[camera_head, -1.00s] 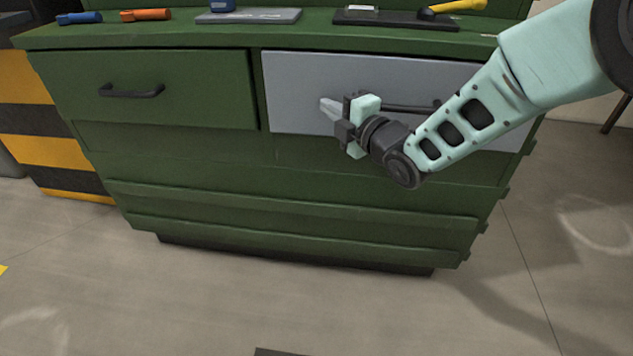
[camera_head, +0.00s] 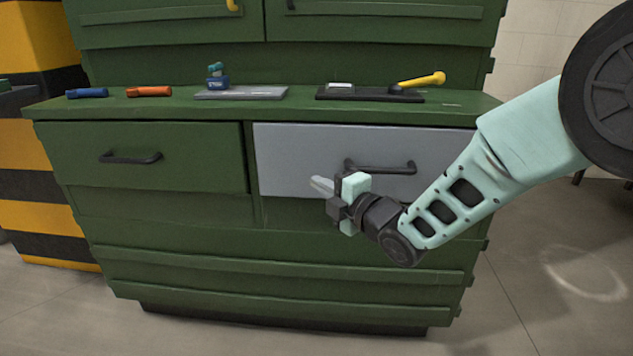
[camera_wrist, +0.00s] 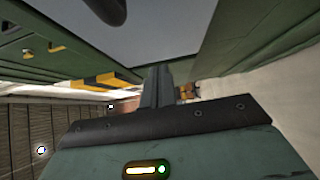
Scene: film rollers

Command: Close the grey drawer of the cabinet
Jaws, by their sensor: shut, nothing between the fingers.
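The grey drawer (camera_head: 290,155) is at the upper right of the green cabinet (camera_head: 170,235), and its face looks level with the cabinet front. Its dark bar handle (camera_head: 385,169) runs across the face. My gripper (camera_head: 322,186) is shut and empty in front of the drawer's lower part, left of and below the handle. In the wrist view my shut fingers (camera_wrist: 157,88) point away from the camera, with the grey drawer face (camera_wrist: 160,30) above them and part of the dark handle (camera_wrist: 106,8) at the top. I cannot tell whether my fingertips touch the drawer.
A green drawer with a dark handle (camera_head: 131,157) is on the left. Blue (camera_head: 87,92) and orange (camera_head: 149,91) tools, a grey plate (camera_head: 241,93) and a yellow-handled tool (camera_head: 422,80) lie on the cabinet's top. The floor in front is clear.

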